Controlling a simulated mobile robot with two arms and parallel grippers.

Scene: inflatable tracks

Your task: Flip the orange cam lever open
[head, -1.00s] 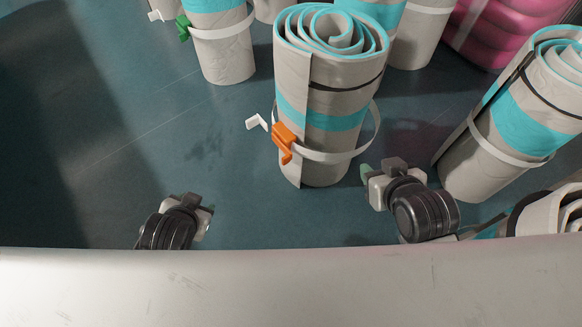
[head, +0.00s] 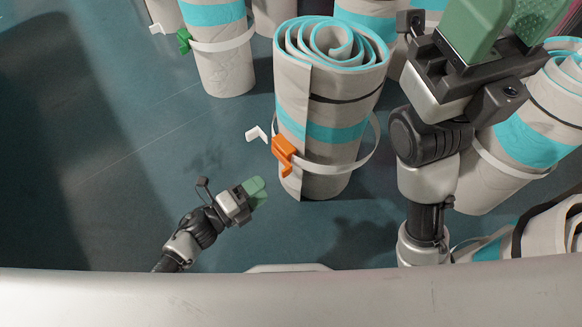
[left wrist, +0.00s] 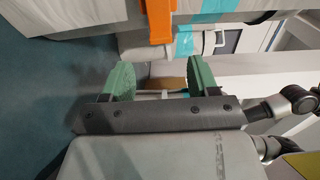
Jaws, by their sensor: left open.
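The orange cam lever (head: 284,155) sits on a white strap (head: 330,168) around the lower part of an upright rolled track (head: 340,85), grey with turquoise bands. It also shows at the top of the left wrist view (left wrist: 159,22). My left gripper (head: 258,190) is below and left of the lever in the head view, apart from it. Its green fingers (left wrist: 160,78) are open with nothing held between them. My right gripper (head: 508,22) is raised at the upper right, close to the camera, its green fingers apart and empty.
Another roll (head: 222,60) with a green buckle (head: 184,40) stands at the back left. More rolls stand on the right, partly behind my right arm. A light rim (head: 290,300) crosses the front. The blue floor (head: 130,130) on the left is clear.

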